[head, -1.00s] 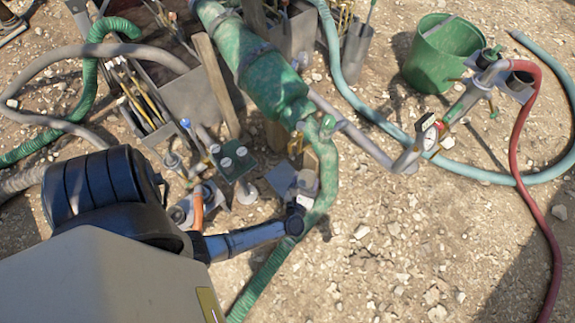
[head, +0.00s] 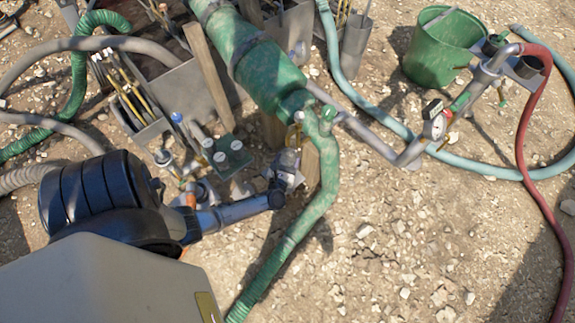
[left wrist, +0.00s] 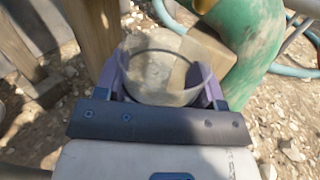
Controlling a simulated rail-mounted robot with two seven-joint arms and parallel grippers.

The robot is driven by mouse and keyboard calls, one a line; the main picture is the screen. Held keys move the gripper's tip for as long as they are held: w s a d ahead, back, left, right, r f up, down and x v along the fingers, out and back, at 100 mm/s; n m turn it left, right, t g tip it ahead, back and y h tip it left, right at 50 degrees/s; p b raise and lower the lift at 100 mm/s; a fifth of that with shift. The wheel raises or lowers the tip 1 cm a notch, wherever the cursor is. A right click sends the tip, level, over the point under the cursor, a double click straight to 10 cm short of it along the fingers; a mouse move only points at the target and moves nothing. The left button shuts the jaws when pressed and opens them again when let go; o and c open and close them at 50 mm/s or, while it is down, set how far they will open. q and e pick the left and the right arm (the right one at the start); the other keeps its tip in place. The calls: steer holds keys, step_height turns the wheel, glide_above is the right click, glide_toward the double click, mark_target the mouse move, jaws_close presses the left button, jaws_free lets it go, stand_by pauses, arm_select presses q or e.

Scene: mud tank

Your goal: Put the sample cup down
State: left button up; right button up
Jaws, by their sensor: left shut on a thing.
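The sample cup (left wrist: 160,72) is a clear, round, open-topped cup in the left wrist view. It sits between the two purple fingers of my left gripper (left wrist: 165,82), which is shut on it. In the head view my left gripper (head: 287,165) is beside a short wooden post, just left of the green pipe's bend. The cup is too small and covered there to make out clearly. I cannot tell whether its base touches anything. My right gripper is not in view.
The wooden post (head: 310,162) and green pipe (head: 325,175) stand close to the gripper. A green plate with white knobs (head: 228,153) is to its left. A green bucket (head: 440,50), hoses and a gauge (head: 436,126) lie right. Stony ground in front is mostly clear.

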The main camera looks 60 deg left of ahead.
mark_target(288, 162)
arm_select(q)
step_height(288, 162, down, 4)
steer(key=shift+r+b, duration=0.15)
steer(key=shift+b, duration=1)
steer(key=shift+r, duration=0.1)
steer(key=o, duration=0.9)
steer(key=shift+f, duration=0.2)
